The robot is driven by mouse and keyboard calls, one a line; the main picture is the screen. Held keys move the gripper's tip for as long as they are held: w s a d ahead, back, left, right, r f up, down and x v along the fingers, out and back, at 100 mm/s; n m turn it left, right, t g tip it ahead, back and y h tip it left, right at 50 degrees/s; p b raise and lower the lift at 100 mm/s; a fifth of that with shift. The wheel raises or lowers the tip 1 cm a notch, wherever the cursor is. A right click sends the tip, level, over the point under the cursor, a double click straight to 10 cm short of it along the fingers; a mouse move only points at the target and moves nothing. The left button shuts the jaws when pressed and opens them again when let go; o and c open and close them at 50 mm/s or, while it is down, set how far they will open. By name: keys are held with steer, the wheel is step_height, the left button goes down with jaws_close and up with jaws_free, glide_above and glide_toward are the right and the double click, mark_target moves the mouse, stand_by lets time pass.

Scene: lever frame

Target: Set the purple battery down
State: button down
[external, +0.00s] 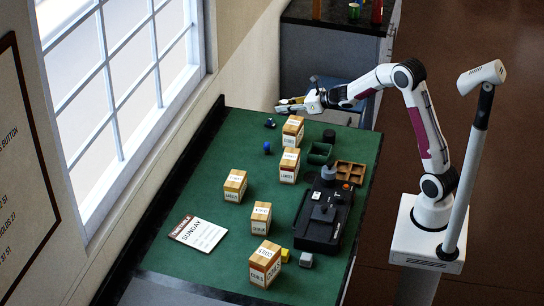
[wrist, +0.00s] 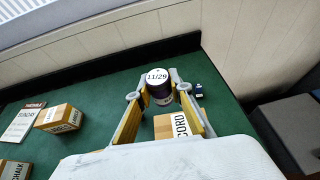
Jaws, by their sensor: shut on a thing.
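The purple battery (wrist: 160,92) is an upright dark cylinder with a white top marked "11/29". In the wrist view it sits between the yellow-padded fingers of my gripper (wrist: 161,88), which is shut on it. In the external view my gripper (external: 288,105) is at the far end of the green table (external: 225,150), near the wall side. The battery is too small to make out clearly there. Whether its base touches the table cannot be told.
A cord box (wrist: 171,126) stands close below the gripper in the wrist view. A small dark-blue item (wrist: 198,88) is right of the fingers. More boxes, a black machine (external: 323,215), a wooden tray (external: 350,172) and a Sunday sign (external: 199,233) are on the table.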

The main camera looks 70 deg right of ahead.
steer(key=w+a+f+n+y, duration=0.1)
steer(key=w+a+n+y, duration=0.35)
steer(key=w+a, duration=0.5)
steer(key=a+f+n+g+y, duration=0.2)
steer(key=a+n+g+y, duration=0.4)
steer(key=a, duration=0.7)
steer(key=shift+s+a+f+n+y, duration=0.15)
steer(key=shift+s+n+y, duration=0.25)
steer(key=shift+n+y, duration=0.6)
steer(key=shift+f, duration=3.15)
steer(key=shift+f, duration=1.9)
